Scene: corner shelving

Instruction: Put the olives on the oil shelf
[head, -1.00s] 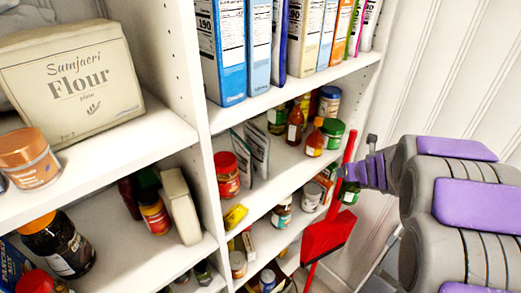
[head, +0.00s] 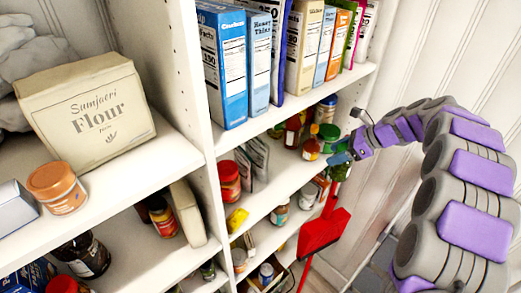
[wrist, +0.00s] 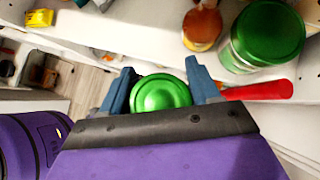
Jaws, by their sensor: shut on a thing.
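My gripper (wrist: 162,88) is shut on a green-lidded jar (wrist: 160,93), likely the olives. The blue fingers sit on either side of its lid. In the head view my gripper (head: 342,157) is at the right front of the middle shelf (head: 285,178), and the jar (head: 341,173) hangs below it, partly hidden. That shelf carries an orange-red sauce bottle (head: 312,150) and another green-lidded jar (head: 328,136). In the wrist view that second jar (wrist: 268,35) and the sauce bottle (wrist: 202,26) are just beyond my gripper. No label identifies the oil shelf.
A red dustpan (head: 323,232) with a long handle stands before the shelves at right. Cereal boxes (head: 222,75) fill the shelf above. A red-lidded jar (head: 229,180) and grey pouches (head: 254,160) stand left on the middle shelf, with bare board between them and the bottles.

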